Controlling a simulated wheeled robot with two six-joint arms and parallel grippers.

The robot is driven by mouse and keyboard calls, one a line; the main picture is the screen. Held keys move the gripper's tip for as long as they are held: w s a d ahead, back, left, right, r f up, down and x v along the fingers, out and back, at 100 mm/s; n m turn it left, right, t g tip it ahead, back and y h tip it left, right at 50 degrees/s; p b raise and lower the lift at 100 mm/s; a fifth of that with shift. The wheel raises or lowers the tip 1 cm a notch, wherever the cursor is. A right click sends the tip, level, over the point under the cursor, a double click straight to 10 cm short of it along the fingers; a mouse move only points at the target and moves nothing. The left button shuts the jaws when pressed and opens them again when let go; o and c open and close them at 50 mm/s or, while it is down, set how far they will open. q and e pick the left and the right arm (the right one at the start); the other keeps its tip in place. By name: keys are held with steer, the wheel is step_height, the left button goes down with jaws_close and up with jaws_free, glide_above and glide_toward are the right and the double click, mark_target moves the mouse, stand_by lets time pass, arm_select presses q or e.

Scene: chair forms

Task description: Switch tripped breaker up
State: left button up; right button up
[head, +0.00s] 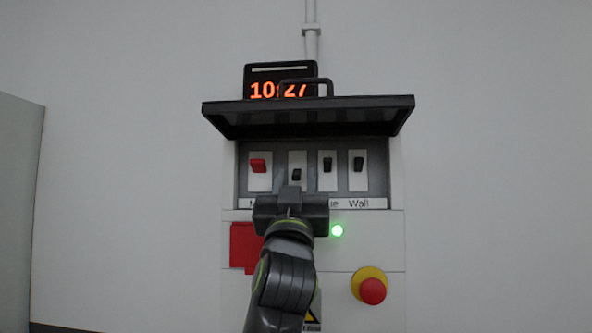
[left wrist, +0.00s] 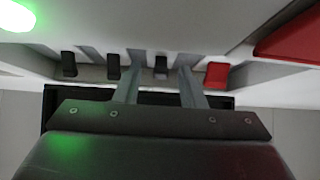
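The open breaker box shows a row of switches in the head view. The second switch from the left (head: 297,174) is black and sits lower in its slot than the two black switches to its right, (head: 327,164) and (head: 358,163). A red switch (head: 258,166) is at the far left. My left gripper (head: 291,190) is just below and in front of the lowered switch. In the left wrist view its two fingers (left wrist: 161,62) are apart, with one black switch (left wrist: 161,72) between them. I cannot tell whether they touch it. My right gripper is not in view.
The box's black lid (head: 310,116) is raised and juts out above the switches. A clock (head: 265,90) sits above it. Below are a green lamp (head: 337,231), a red panel (head: 243,245) and a red stop button (head: 372,291) on yellow. The label strip is partly hidden.

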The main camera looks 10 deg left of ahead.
arm_select(q)
steer(key=shift+w+r, duration=0.1)
steer(key=shift+c, duration=0.2)
jaws_close()
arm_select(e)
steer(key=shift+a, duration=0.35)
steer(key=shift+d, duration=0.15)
arm_select(q)
steer(key=shift+s+r+g, duration=0.2)
steer(key=shift+r+g, duration=0.15)
steer(key=shift+g, duration=0.45)
steer(key=g, duration=0.2)
steer(key=r+g, duration=0.1)
steer(key=g, duration=0.1)
steer(key=shift+s+r, duration=0.15)
steer(key=shift+r+g, duration=0.15)
steer(key=shift+g, duration=0.45)
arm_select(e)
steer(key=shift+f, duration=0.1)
